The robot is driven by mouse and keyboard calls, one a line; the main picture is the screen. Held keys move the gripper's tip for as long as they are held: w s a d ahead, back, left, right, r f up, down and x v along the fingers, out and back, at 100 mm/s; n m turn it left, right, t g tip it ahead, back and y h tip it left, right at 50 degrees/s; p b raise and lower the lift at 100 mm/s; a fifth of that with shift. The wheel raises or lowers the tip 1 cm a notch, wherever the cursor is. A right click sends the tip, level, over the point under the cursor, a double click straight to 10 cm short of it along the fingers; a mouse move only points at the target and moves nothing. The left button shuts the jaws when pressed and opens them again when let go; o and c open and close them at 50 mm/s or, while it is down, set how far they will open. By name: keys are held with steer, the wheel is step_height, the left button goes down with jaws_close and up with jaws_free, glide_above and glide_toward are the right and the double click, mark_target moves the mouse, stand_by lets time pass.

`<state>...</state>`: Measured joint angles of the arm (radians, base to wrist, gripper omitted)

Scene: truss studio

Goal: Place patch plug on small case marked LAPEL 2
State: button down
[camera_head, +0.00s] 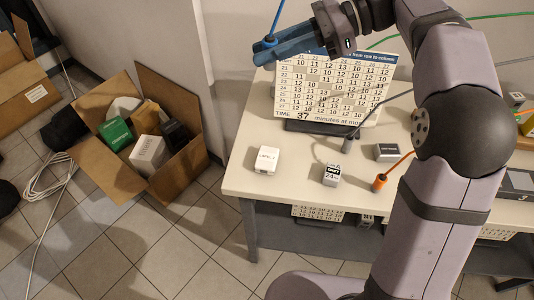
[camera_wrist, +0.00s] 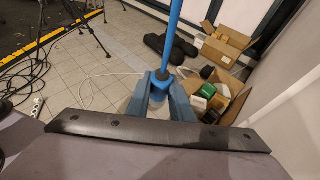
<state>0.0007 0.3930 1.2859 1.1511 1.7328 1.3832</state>
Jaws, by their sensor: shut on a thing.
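My gripper (camera_head: 264,53) is high above the back left of the table, near the wall, with blue fingers pointing left. It is shut on a blue patch plug (camera_head: 270,41) whose blue cable runs upward. The plug also shows in the wrist view (camera_wrist: 160,77), between the fingers (camera_wrist: 159,93). A small white case (camera_head: 267,159) lies on the table's left part, below the gripper in the picture; its small label appears to read LAPEL 2. Its top looks bare.
A printed number board (camera_head: 330,85) stands at the table's back. Another labelled case (camera_head: 332,174), a dark-topped case (camera_head: 387,152), a grey plug (camera_head: 347,146) and an orange plug (camera_head: 380,182) stand to the right. An open cardboard box (camera_head: 105,170) is on the floor.

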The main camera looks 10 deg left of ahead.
glide_above(267, 157)
step_height(267, 157, down, 18)
steer(key=shift+f+p, duration=0.65)
steer(key=shift+f, duration=4.3)
steer(key=shift+f, duration=0.1)
steer(key=c, duration=1.6)
jaws_free()
steer(key=shift+o, duration=0.2)
